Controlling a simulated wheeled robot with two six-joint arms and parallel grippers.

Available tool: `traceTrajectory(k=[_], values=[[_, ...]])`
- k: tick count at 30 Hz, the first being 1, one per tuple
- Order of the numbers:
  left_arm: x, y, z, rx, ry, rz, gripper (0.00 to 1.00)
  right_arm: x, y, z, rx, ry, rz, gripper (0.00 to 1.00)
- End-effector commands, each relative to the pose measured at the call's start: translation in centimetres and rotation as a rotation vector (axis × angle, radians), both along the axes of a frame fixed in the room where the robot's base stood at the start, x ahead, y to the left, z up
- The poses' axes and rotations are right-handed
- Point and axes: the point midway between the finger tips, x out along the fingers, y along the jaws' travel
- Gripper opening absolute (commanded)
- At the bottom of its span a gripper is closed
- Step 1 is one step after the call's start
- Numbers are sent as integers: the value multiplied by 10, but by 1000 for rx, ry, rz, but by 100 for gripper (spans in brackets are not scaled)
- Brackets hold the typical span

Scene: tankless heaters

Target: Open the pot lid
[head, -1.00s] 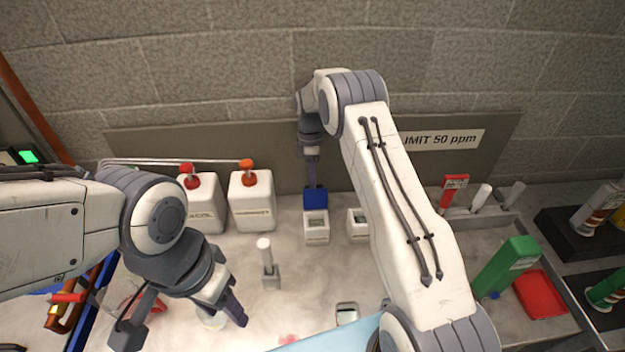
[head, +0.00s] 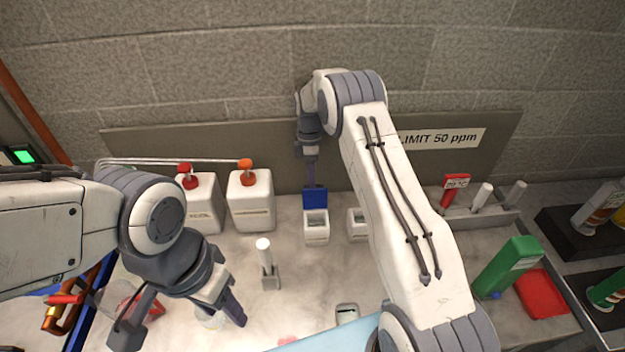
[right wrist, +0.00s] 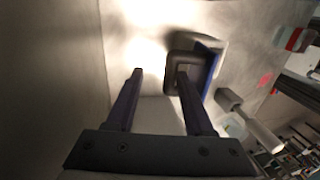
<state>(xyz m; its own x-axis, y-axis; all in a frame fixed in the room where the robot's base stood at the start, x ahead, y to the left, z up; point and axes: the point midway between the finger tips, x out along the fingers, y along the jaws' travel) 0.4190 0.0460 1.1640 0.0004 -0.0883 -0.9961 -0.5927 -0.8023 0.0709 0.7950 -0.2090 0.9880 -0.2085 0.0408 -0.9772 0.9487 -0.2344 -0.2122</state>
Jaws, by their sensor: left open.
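A small white pot (head: 316,230) stands on the bench near the back wall, with a pale square patch on its upper part. A blue lid-like panel (head: 315,197) shows upright at its back edge; whether they are joined cannot be told. My right gripper (right wrist: 160,72) has its fingers apart in the right wrist view. One finger overlaps a dark square rim (right wrist: 172,60) with a blue edge beside it; contact is unclear. In the head view the right gripper reaches down just behind the blue panel. My left gripper (head: 182,328) is open and empty at lower left.
A second small white pot (head: 357,226) stands to the right, partly behind my right arm. Two white canisters with red and orange caps (head: 251,200) stand left. A white-handled tool (head: 265,262) stands in front.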

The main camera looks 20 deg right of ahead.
Motion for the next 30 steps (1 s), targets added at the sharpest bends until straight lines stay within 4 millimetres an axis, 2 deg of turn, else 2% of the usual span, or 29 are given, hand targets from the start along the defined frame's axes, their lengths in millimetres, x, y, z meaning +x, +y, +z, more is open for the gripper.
traceTrajectory(k=[1, 13, 17, 20, 30], values=[[0, 0, 0, 0, 0, 0, 50, 0, 9, -2, 14, 0, -3, 50], [0, 0, -3, 0, 0, 0, 50, 0, 9, 2, 14, -1, -4, 50], [0, 0, -13, 0, 0, 0, 50, 1, 6, 19, 10, -9, -2, 50], [0, 0, -23, 0, 0, -1, 50, 2, 2, 41, 5, -14, -1, 50], [0, 0, -48, 0, 0, -2, 50, -54, -54, 82, 2, -6, -8, 50]])
